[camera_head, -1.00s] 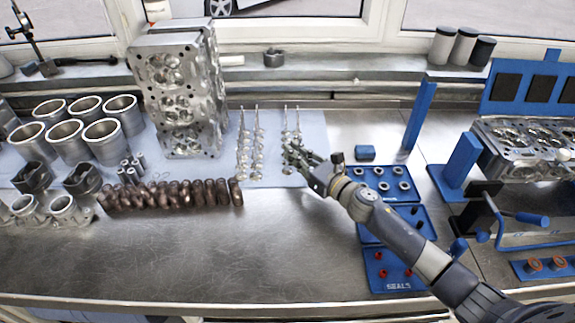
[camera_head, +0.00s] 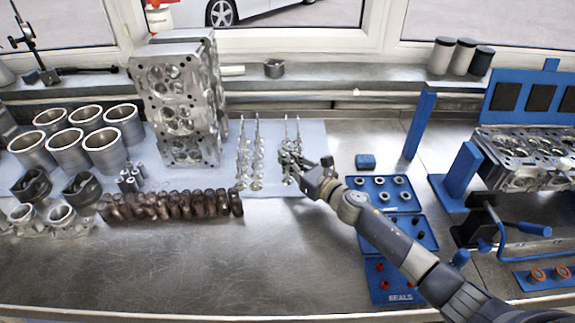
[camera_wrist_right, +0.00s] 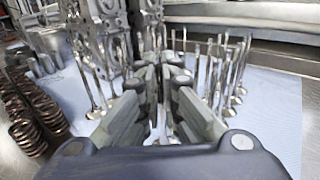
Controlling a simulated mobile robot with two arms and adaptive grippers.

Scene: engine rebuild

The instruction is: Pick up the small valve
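Small metal valves with thin upright stems and round heads stand in rows on the pale blue mat. One group (camera_head: 243,165) is left of my right gripper, and other stems (camera_head: 298,128) rise just behind it. My right gripper (camera_head: 291,162) is down among the right-hand rows. In the right wrist view, its two fingers (camera_wrist_right: 164,72) stand a narrow gap apart. A bright metal valve part (camera_wrist_right: 162,122) shows in the gap, and I see no firm grip on it. The fingers hide much of the nearest valves. My left gripper is out of view.
A cylinder head (camera_head: 180,120) stands upright left of the valves. Dark coiled springs (camera_head: 170,205) lie in front of it. Blue trays with seals (camera_head: 392,282) are right of the mat, under my right forearm. The front metal bench (camera_head: 240,265) is clear.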

